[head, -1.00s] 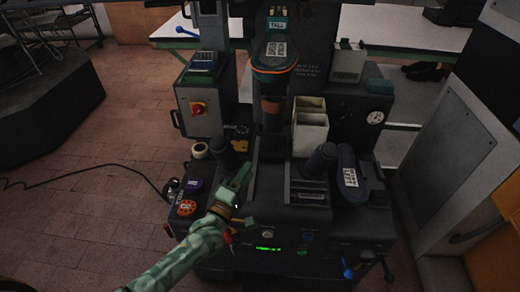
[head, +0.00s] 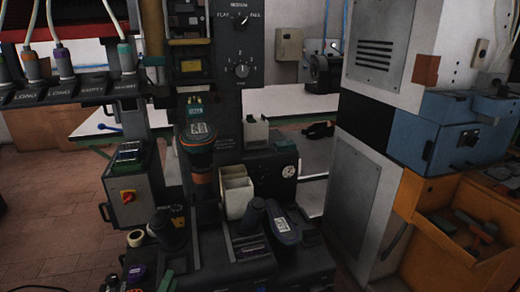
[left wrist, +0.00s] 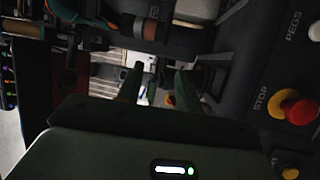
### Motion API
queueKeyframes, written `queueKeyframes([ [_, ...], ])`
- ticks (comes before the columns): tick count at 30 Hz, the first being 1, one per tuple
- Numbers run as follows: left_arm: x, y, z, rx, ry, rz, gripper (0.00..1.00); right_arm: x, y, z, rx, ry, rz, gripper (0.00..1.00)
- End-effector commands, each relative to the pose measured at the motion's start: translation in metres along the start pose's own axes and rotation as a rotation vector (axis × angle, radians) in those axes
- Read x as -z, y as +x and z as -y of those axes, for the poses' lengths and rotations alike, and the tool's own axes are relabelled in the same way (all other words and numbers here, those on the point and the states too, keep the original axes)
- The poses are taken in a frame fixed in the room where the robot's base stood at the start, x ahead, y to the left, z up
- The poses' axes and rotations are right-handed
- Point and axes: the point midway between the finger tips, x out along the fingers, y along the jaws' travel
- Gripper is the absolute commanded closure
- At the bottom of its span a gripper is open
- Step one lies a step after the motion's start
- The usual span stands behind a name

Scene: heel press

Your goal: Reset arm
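The heel press (head: 262,165) stands in the middle of the head view. A dark shoe-like form with an orange rim and a label (head: 197,136) sits upright on its column. A second dark form with a label (head: 284,222) lies tilted at the right of the press. My right gripper is not in view.
Knobs (head: 241,70) are on the panel above. An orange bin (head: 465,235) with tools is at the right. A red stop button (left wrist: 299,108) shows in the left wrist view.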

Motion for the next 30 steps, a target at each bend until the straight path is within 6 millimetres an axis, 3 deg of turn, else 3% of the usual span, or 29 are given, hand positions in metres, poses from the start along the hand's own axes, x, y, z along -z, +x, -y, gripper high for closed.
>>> queueKeyframes([
  [5,-0.003,0.000,0.006,0.028,0.134,0.021,0.64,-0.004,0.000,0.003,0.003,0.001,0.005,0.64],
  [8,-0.006,-0.004,0.021,0.074,0.255,0.048,0.64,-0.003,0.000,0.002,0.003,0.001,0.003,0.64],
  [14,-0.008,-0.019,0.068,0.202,0.514,0.126,0.64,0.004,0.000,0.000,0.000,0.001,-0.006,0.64],
  [20,-0.009,-0.060,0.134,0.380,0.792,0.261,0.64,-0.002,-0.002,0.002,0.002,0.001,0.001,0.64],
  [23,-0.010,-0.096,0.174,0.490,0.933,0.365,0.64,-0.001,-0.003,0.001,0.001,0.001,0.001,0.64],
  [26,-0.011,-0.150,0.220,0.618,1.084,0.515,0.64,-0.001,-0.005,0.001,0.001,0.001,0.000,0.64],
  [29,-0.014,-0.228,0.265,0.758,1.224,0.724,0.64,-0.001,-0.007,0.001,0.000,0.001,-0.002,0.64],
  [30,-0.015,-0.263,0.279,0.809,1.268,0.816,0.64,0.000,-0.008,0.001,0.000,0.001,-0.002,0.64],
])
